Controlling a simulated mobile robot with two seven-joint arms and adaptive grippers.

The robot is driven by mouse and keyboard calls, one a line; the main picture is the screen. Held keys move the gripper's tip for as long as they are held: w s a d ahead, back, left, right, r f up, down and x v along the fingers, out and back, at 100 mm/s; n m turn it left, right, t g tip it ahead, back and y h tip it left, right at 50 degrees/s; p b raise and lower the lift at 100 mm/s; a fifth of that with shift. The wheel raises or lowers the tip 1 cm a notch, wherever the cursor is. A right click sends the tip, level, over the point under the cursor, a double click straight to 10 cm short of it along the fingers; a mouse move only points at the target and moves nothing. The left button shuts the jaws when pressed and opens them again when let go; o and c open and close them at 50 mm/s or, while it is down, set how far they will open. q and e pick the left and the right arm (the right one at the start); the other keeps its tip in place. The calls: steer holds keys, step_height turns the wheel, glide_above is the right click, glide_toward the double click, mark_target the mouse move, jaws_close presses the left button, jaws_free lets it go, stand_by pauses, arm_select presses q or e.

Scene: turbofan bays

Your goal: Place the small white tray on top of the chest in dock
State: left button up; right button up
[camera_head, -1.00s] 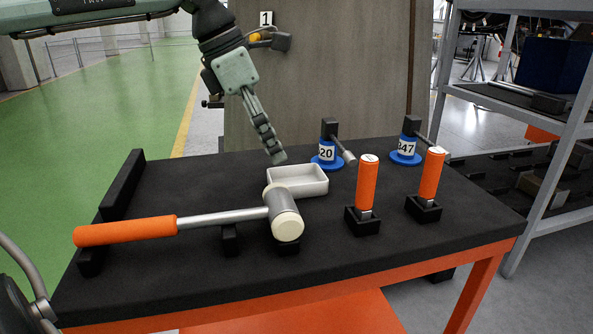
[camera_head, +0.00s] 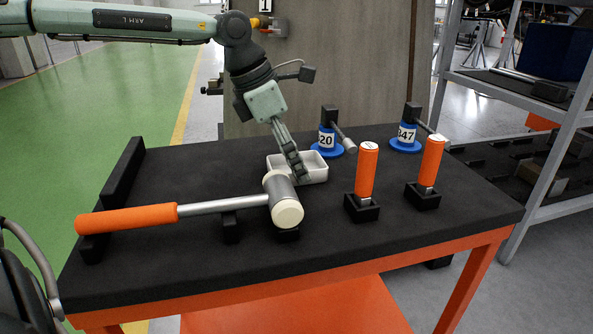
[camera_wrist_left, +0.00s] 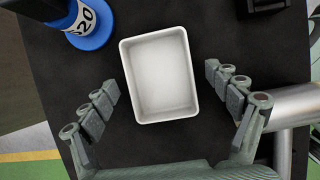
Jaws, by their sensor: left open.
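The small white tray (camera_head: 313,167) is a shallow, empty rectangular box on the black bench top (camera_head: 190,262), behind the mallet head. In the left wrist view the tray (camera_wrist_left: 161,76) lies ahead, between the spread fingers and apart from both. My left gripper (camera_head: 296,172) reaches down from above and covers part of the tray in the head view. It is open and empty, and its two fingers also show in the left wrist view (camera_wrist_left: 166,105). No chest is recognisable in these frames. My right gripper is not seen.
A mallet (camera_head: 222,206) with an orange handle lies in black rests close in front of the tray. Blue-based pieces marked 20 (camera_head: 326,141) and 347 (camera_head: 406,136) stand behind. Two orange-handled tools (camera_head: 366,170) (camera_head: 431,164) stand upright at right. A shelf rack (camera_head: 560,140) stands beyond.

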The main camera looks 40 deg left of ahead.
arm_select(q)
steer(key=shift+f+b, duration=0.25)
steer(key=shift+b, duration=0.2)
stand_by(0.3)
steer(key=c, duration=1.3)
steer(key=shift+r, duration=0.1)
